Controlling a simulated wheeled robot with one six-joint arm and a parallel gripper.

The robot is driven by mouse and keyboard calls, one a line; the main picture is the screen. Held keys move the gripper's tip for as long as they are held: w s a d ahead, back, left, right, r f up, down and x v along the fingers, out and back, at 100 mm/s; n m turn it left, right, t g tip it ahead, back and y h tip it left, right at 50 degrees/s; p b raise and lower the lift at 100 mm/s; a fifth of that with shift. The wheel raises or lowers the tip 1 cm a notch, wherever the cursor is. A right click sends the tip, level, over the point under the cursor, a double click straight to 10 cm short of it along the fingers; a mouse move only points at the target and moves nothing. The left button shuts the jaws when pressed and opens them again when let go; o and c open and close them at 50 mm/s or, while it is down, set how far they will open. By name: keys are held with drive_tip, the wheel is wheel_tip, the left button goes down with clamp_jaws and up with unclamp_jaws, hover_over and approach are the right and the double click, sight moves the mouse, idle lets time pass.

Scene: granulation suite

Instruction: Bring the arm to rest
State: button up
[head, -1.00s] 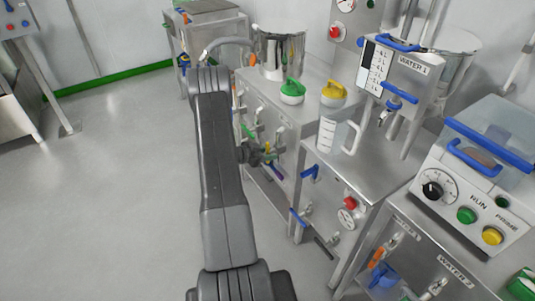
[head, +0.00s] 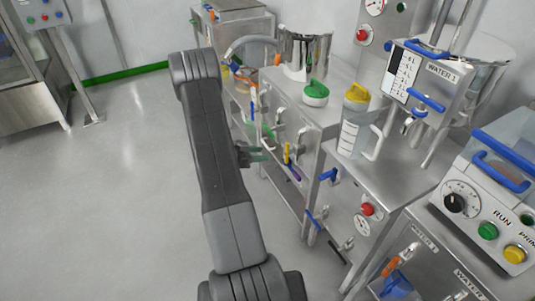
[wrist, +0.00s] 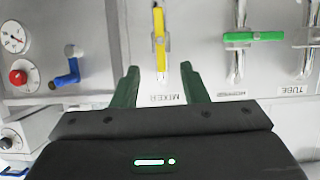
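My arm reaches forward through the middle of the head view, bent over at its far end. My gripper (head: 264,155) sits to the right of the arm, in front of the valve panel of a steel cabinet. In the wrist view my gripper (wrist: 160,78) shows two green fingers spread apart with nothing held between them. A yellow valve handle (wrist: 159,38) above the label MIXER lies beyond the gap between the fingertips. It looks apart from them. A green valve handle (wrist: 253,36) lies to the right.
A blue handle (wrist: 65,74) and a red knob (wrist: 18,77) are left of the fingers. Open grey floor (head: 120,200) lies to the left.

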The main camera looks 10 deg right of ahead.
sight(286, 163)
drive_tip(key=shift+s+a, duration=0.1)
drive_tip(key=shift+a, duration=0.1)
drive_tip(key=shift+d, duration=0.1)
drive_tip(key=x, duration=1.3)
drive_tip(key=shift+d, duration=0.35)
drive_tip(key=shift+a, duration=0.1)
